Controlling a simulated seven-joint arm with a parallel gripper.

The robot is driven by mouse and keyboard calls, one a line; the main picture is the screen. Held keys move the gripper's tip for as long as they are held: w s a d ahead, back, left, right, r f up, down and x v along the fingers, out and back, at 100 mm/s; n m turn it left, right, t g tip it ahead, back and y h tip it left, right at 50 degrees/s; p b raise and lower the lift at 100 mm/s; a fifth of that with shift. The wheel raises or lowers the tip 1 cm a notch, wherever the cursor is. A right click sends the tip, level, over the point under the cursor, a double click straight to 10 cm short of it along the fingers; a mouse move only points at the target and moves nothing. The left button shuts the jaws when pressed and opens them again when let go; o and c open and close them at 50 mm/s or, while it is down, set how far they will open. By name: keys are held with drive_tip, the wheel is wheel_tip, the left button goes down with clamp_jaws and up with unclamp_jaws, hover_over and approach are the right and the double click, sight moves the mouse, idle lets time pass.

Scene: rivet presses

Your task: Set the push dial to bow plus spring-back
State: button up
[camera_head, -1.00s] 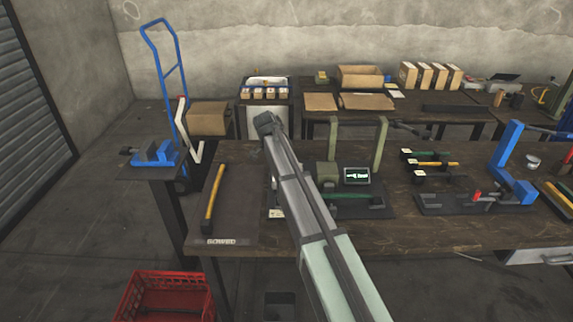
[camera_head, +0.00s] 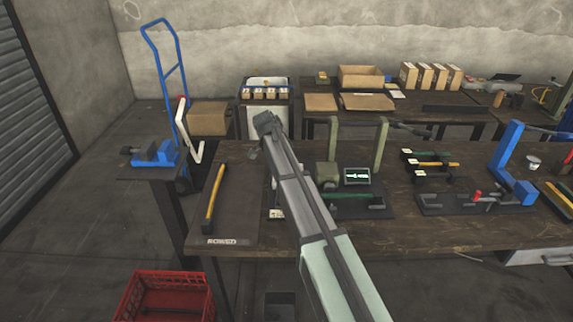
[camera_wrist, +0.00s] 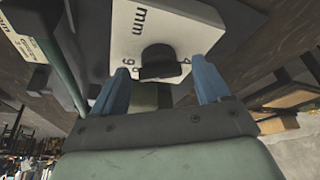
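The push dial shows in the wrist view as a black knob (camera_wrist: 160,64) on a white plate (camera_wrist: 190,28) marked "mm" with digits, partly cut off or hidden. My gripper (camera_wrist: 162,80) is open, its two blue fingers apart, one on each side of the knob; I cannot tell whether either touches it. In the head view my arm hides the dial and the fingers. The green press frame (camera_head: 382,145) stands on the bench to the right of my arm.
Several coloured bars lie on a rack (camera_head: 432,165) at the right, near a blue press (camera_head: 507,150). A red crate (camera_head: 165,280) is on the floor. A blue vise (camera_head: 155,154) stands at the left.

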drive_tip(key=v, duration=1.3)
drive_tip(key=shift+a+r, duration=0.2)
drive_tip(key=shift+r, duration=0.15)
